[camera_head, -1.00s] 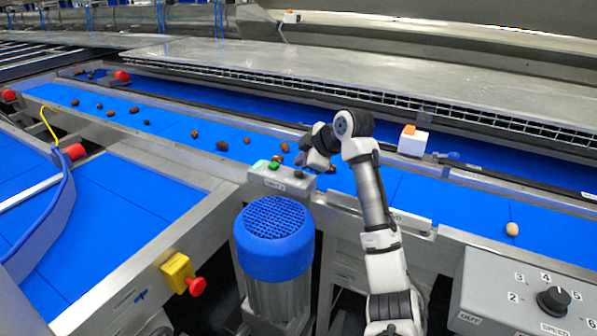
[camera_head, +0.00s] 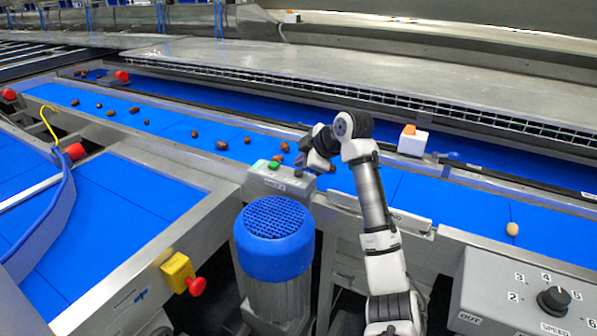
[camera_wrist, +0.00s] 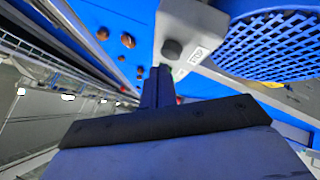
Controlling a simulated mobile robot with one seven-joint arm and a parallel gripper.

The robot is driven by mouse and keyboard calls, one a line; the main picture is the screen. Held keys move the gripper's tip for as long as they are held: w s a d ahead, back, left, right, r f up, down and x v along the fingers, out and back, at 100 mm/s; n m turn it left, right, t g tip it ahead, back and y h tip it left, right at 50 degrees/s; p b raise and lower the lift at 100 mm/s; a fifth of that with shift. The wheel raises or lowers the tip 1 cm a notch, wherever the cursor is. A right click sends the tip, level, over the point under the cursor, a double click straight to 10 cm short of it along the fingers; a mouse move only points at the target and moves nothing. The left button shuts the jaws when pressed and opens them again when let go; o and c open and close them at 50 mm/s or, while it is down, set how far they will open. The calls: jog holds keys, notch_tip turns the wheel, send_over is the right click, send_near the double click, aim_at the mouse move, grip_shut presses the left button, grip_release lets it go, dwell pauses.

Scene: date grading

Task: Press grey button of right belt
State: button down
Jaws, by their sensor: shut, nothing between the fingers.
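The grey control box (camera_head: 281,182) stands at the near edge of the long blue belt. It carries a green button (camera_head: 274,166) and a dark grey button (camera_head: 298,174) at its right end. In the wrist view, the grey button (camera_wrist: 172,49) is a round knob on the pale box (camera_wrist: 192,22), beside a printed label. My gripper (camera_head: 305,170) is over the right end of the box in the head view. In the wrist view my gripper (camera_wrist: 160,73) is shut and empty, its tips close below the button. Whether they touch it cannot be told.
A blue-capped motor (camera_head: 274,240) stands just in front of the box. Several dates (camera_head: 222,146) lie on the blue belt (camera_head: 420,195). A white block with an orange top (camera_head: 412,142) is behind my arm. A speed panel (camera_head: 520,290) is at lower right.

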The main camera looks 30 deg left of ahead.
aim_at(302, 173)
jog(key=shift+f, duration=0.75)
dwell(0.8)
jog(key=shift+r, duration=0.2)
jog(key=shift+r+p, duration=0.6)
jog(key=shift+r, duration=0.15)
notch_tip(302, 173, up, 5)
jog(key=p, duration=0.4)
dwell(0.6)
